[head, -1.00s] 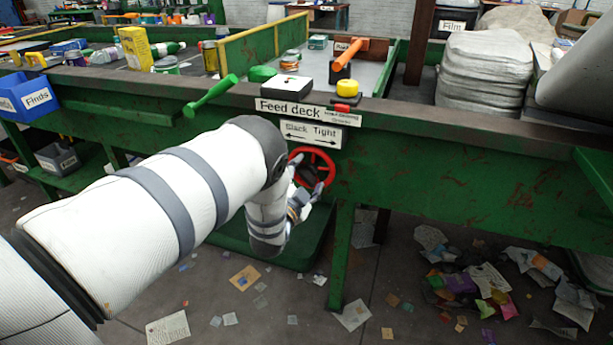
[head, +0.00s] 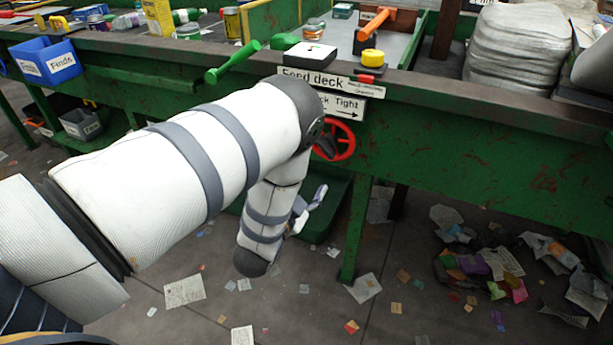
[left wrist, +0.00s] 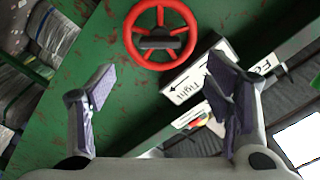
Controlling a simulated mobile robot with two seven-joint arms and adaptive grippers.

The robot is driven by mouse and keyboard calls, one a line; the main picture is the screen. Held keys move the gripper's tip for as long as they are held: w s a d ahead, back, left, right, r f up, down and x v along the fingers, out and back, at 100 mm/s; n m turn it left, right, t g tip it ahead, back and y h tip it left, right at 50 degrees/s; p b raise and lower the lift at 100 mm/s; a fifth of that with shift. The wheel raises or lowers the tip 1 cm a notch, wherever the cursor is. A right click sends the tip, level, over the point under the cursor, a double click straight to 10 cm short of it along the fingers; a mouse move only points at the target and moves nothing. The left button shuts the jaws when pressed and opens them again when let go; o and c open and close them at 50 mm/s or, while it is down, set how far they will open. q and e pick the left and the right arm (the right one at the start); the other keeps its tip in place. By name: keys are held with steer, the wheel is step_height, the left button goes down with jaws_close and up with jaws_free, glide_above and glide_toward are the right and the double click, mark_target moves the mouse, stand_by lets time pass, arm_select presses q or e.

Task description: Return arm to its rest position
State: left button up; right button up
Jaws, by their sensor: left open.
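My left arm crosses the head view from the lower left, and its left gripper (head: 312,207) hangs below the feed deck, partly hidden behind the wrist. The red handwheel (head: 335,142) is on the green frame, up and to the right of the gripper and apart from it. In the left wrist view my left gripper (left wrist: 160,95) is open with nothing between its fingers. The red handwheel (left wrist: 160,12) shows there beyond the fingertips at the top. My right gripper is not in view.
The green feed deck (head: 480,150) runs across the scene. A green lever (head: 235,62) juts out from its edge above my arm. A blue bin (head: 48,62) hangs at the left. A green leg (head: 355,235) stands right of the gripper. Scraps of litter lie on the floor.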

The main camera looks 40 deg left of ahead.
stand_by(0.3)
arm_select(q)
steer(key=s+d+f+n+g+h, duration=0.1)
steer(key=s+d+f+n+g, duration=0.1)
steer(key=s+f+g, duration=0.45)
steer(key=s+d+f+n+g+h, duration=0.1)
steer(key=s+d+f+n+g, duration=0.2)
steer(key=s+f, duration=0.6)
steer(key=s+d+g, duration=0.2)
steer(key=s+g, duration=0.1)
steer(key=s, duration=0.6)
steer(key=s+d+r+n+g+h+p, duration=0.1)
steer(key=s+g, duration=0.3)
steer(key=s, duration=0.4)
steer(key=s+d+g+h, duration=0.1)
steer(key=s+d+g, duration=0.2)
steer(key=s, duration=0.6)
steer(key=shift+s+d+r+n, duration=0.2)
steer(key=shift+s+d+n, duration=0.1)
steer(key=shift+d+n, duration=0.1)
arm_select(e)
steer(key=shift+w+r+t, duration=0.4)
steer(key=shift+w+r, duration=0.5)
arm_select(q)
steer(key=shift+a, duration=0.1)
